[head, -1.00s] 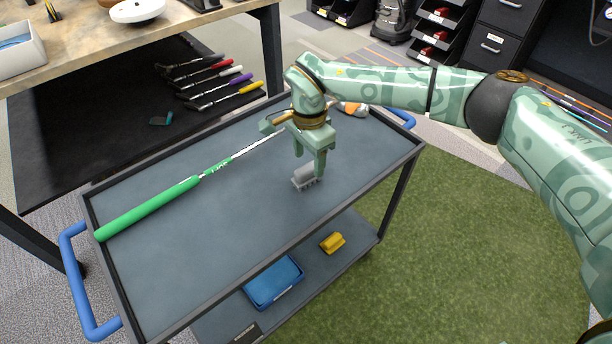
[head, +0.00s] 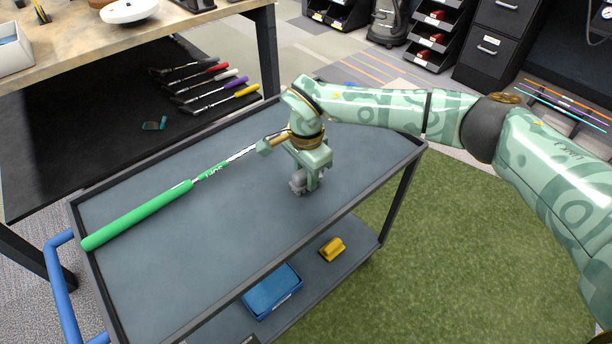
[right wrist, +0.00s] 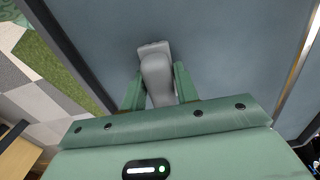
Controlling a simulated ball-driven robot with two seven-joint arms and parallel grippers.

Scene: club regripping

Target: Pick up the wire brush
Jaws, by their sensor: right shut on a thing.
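The wire brush (head: 298,183) is a small grey tool at the right part of the cart's top tray. In the head view my right gripper (head: 307,180) covers part of it from above. The right wrist view shows the brush's smooth grey handle (right wrist: 158,80) between the two green fingers of my right gripper (right wrist: 156,90), which is shut on it. A wider grey end (right wrist: 153,47) shows past the fingertips. The bristles cannot be made out now. The brush is at or close to the tray surface; I cannot tell if they touch. My left gripper is not in view.
The lower shelf holds a blue box (head: 272,290) and a yellow object (head: 332,249). The tray's front left is clear.

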